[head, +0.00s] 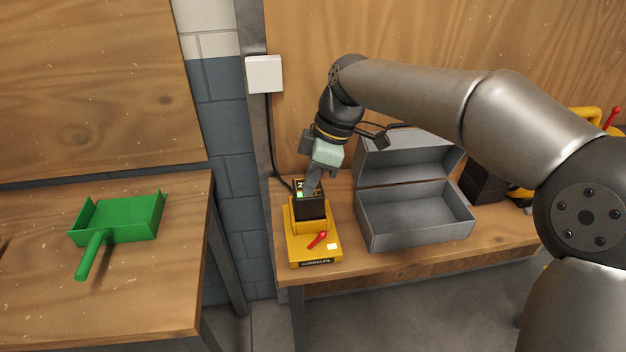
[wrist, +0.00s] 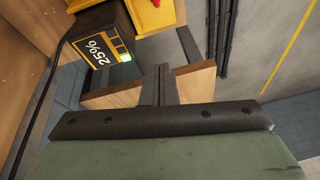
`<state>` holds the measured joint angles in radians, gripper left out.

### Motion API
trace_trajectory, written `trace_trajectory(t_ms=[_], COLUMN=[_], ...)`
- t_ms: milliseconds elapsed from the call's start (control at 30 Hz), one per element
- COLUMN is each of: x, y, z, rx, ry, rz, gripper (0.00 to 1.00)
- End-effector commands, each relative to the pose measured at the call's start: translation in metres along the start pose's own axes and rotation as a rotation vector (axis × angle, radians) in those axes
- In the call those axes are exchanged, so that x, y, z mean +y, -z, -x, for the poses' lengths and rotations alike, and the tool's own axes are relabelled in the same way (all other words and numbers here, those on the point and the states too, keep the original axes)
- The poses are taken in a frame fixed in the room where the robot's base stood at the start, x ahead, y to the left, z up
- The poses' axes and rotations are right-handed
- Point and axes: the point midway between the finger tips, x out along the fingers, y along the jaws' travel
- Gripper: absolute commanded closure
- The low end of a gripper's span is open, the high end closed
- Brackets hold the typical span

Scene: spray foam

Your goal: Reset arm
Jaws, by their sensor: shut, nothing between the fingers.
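My gripper (head: 312,182) is shut and empty, pointing down at the black battery (head: 311,207) in the head view. The battery sits upright in a yellow charger (head: 318,248) with a red lever (head: 318,240) on its front. In the wrist view my shut gripper (wrist: 160,70) shows its two fingers together. The battery (wrist: 97,47) shows there too, at the upper left, with a "25%" display and a green light. The gripper appears apart from the battery in the wrist view. In the head view it overlaps the battery's top.
An open, empty grey metal box (head: 415,236) stands right of the charger on the wooden workbench (head: 400,262). A black and yellow tool (head: 485,188) is partly hidden behind my arm. A green dustpan (head: 130,218) lies on the left bench. A gap separates the benches.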

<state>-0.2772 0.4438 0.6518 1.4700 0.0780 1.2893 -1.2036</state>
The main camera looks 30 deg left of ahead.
Motion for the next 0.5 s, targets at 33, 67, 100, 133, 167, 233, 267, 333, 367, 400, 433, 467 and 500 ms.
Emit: trace_trajectory(t_ms=[33,67,100,133,167,233,267,333,367,400,433,467,500], x=[0.000,0.000,0.000,0.000,0.000,-0.001,-0.002,-0.007,-0.011,-0.018,-0.025,-0.033,-0.047], y=[0.000,0.000,0.000,0.000,0.000,-0.002,-0.005,-0.020,-0.030,-0.048,-0.065,-0.082,-0.108], z=[0.000,0.000,0.000,0.000,0.000,0.000,0.000,0.001,0.002,0.004,0.005,0.006,0.008], rx=[0.000,0.000,0.000,0.000,0.000,-0.003,-0.009,-0.036,-0.053,-0.080,-0.101,-0.123,-0.150], ry=[0.000,0.000,0.000,0.000,0.000,-0.002,-0.005,-0.019,-0.028,-0.046,-0.062,-0.081,-0.109], rz=[0.000,0.000,0.000,0.000,0.000,-0.008,-0.021,-0.089,-0.137,-0.220,-0.295,-0.379,-0.502], gripper=[1.00,1.00,1.00,1.00,1.00,1.00,1.00,1.00,1.00,1.00,1.00,1.00,1.00])
